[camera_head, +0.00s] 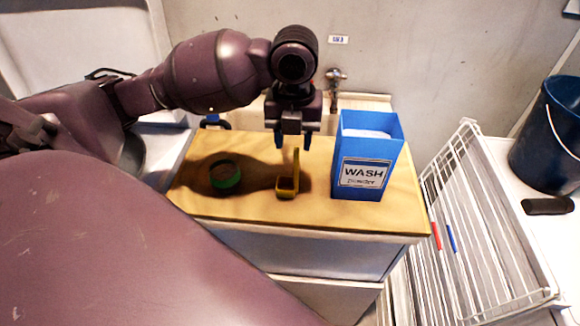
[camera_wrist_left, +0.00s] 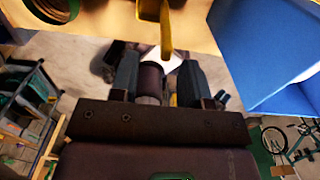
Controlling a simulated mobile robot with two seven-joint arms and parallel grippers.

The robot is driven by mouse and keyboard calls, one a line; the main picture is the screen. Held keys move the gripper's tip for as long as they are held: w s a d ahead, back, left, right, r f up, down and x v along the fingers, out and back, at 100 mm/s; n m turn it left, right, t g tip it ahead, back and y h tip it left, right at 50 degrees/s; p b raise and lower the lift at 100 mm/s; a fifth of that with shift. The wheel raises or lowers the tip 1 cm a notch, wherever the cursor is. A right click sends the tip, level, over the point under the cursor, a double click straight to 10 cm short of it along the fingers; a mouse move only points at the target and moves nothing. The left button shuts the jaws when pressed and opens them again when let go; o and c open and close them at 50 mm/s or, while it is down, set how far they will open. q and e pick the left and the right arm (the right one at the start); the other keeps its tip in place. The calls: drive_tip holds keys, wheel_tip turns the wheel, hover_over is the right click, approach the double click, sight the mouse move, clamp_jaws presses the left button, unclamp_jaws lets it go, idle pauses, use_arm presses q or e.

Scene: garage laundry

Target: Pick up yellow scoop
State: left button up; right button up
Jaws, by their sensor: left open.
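The yellow scoop (camera_head: 287,187) stands on the wooden counter top (camera_head: 240,206), its handle pointing up. My left gripper (camera_head: 293,141) is open and empty, pointing down just above the handle. In the left wrist view the scoop (camera_wrist_left: 165,32) shows at the top, its handle reaching toward the gap between the open fingers of the gripper (camera_wrist_left: 158,65). I cannot tell whether the handle tip is between the fingers. My right gripper is not in view.
A blue wash powder box (camera_head: 364,155) stands close on the right of the scoop; it also shows in the left wrist view (camera_wrist_left: 270,50). A round green-rimmed container (camera_head: 225,175) is to the left. A white wire rack (camera_head: 480,220) and dark blue bucket (camera_head: 550,135) are further right.

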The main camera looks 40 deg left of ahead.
use_arm(q)
drive_tip(key=shift+w+f, duration=0.1)
drive_tip(key=shift+f, duration=0.45)
drive_tip(key=f, duration=0.4)
drive_tip(key=shift+w+d+f+b, duration=0.1)
drive_tip(key=shift+w+d+b, duration=0.1)
drive_tip(key=shift+b, duration=0.2)
drive_tip(key=shift+f, duration=0.15)
clamp_jaws()
drive_tip(key=shift+r, duration=0.3)
wheel_tip(320, 180, up, 19)
drive_tip(key=p, duration=0.3)
hover_over(297, 148)
drive_tip(key=shift+s+r, duration=0.1)
drive_tip(key=shift+r, duration=0.1)
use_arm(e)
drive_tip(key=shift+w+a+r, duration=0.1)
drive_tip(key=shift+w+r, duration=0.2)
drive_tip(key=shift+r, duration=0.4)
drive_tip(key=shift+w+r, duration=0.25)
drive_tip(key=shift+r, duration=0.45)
